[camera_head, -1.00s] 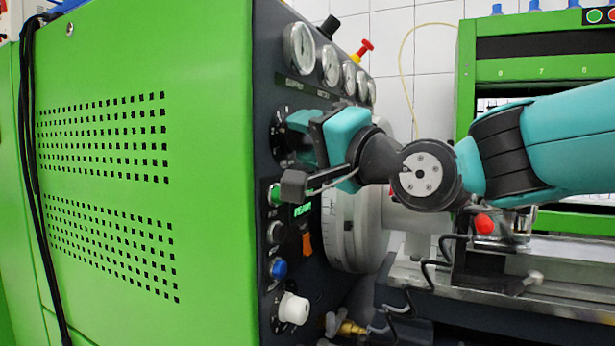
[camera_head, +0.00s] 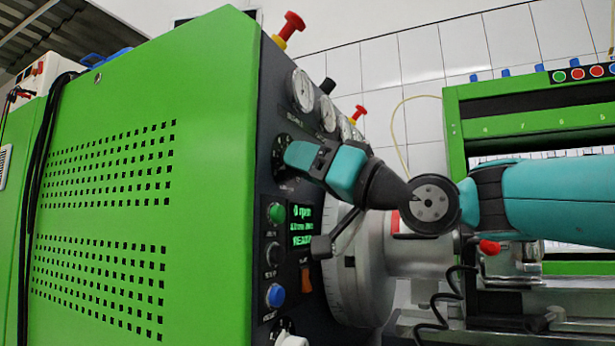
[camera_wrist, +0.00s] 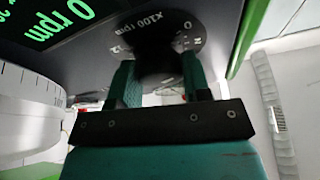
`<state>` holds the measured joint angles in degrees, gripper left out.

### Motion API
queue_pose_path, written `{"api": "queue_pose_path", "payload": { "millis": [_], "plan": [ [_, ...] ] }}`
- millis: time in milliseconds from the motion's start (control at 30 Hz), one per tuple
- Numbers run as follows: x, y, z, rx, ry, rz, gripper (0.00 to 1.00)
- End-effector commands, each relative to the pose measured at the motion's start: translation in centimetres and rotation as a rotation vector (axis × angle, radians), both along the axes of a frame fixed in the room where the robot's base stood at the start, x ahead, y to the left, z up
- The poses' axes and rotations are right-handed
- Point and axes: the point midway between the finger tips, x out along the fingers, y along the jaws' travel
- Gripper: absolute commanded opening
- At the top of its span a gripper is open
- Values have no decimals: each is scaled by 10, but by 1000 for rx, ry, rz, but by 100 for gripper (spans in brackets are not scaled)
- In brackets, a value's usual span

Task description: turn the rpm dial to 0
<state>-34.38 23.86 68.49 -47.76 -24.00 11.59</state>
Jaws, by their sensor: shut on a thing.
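The rpm dial (camera_wrist: 160,55) is a dark knob on the dark front panel, with a scale plate around it marked "x100 rpm". My gripper (camera_wrist: 160,80) is shut on the knob, one teal finger on each side, in the wrist view. In the head view my gripper (camera_head: 296,155) reaches the panel at the dial's scale (camera_head: 279,160), and hides most of the knob. The display (camera_head: 303,225) shows "0 rpm" in green, with "READY" below; "0 rpm" also shows in the wrist view (camera_wrist: 62,22). The knob's pointer is too dark to make out.
Below the dial are a green button (camera_head: 276,213), a black button (camera_head: 274,254), a blue button (camera_head: 275,295) and an orange switch (camera_head: 306,280). Gauges (camera_head: 303,90) sit above. A large graduated wheel (camera_head: 350,285) stands close under my wrist.

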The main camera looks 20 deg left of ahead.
Motion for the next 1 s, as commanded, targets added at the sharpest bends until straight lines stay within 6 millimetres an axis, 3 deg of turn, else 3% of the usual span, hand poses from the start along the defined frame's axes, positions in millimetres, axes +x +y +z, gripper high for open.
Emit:
{"api": "queue_pose_path", "payload": {
  "millis": [700, 733, 800, 833, 1000],
  "plan": [
    [0, 0, 0, -7, -77, 0, 20],
    [0, 0, 0, -7, -77, 0, 49],
    [0, 0, 0, -6, -76, 1, 65],
    [0, 0, 0, -6, -76, 1, 69],
    [0, 0, 0, -7, -76, 0, 69]
  ]
}}
